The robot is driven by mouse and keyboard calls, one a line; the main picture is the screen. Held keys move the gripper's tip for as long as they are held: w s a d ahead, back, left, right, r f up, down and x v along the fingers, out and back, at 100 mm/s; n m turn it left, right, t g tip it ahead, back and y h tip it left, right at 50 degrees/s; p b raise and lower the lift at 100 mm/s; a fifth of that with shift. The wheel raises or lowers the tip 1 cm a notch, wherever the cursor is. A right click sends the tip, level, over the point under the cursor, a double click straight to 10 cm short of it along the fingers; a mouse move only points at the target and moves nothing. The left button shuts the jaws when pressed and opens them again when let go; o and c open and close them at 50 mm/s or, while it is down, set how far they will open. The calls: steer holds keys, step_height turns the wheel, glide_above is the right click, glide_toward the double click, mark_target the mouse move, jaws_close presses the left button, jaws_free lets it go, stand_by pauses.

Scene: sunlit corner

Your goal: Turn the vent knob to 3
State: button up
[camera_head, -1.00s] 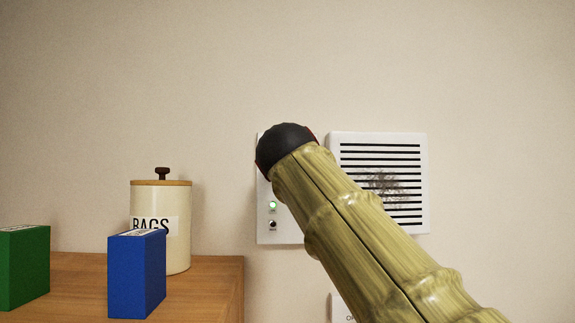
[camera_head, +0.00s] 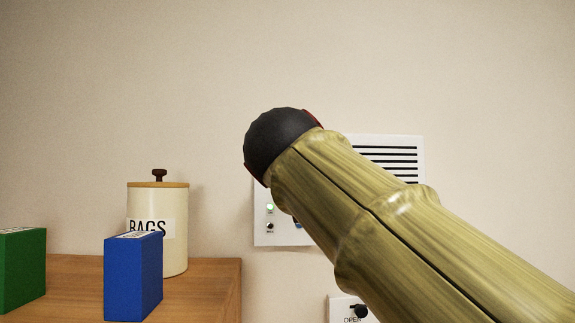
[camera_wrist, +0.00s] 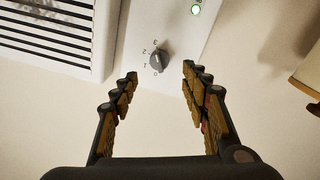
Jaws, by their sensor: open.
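Nothing is between the fingertips, and no contact shows. In the head view the panel (camera_head: 261,234) is partly hidden by my arm, which also hides the gripper.
A slatted vent grille (camera_head: 408,143) is right of the panel, partly behind my arm. Below is a small plate marked OPEN (camera_head: 338,306) with a black knob. On a wooden surface (camera_head: 205,300) at left stand a BAGS canister (camera_head: 172,256), a blue box (camera_head: 132,279) and a green box (camera_head: 20,268).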

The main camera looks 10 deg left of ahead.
steer(key=shift+s+d+f, duration=0.1)
steer(key=shift+s+d, duration=0.1)
steer(key=shift+s, duration=0.7)
steer(key=shift+s+d, duration=0.15)
steer(key=shift+s, duration=0.7)
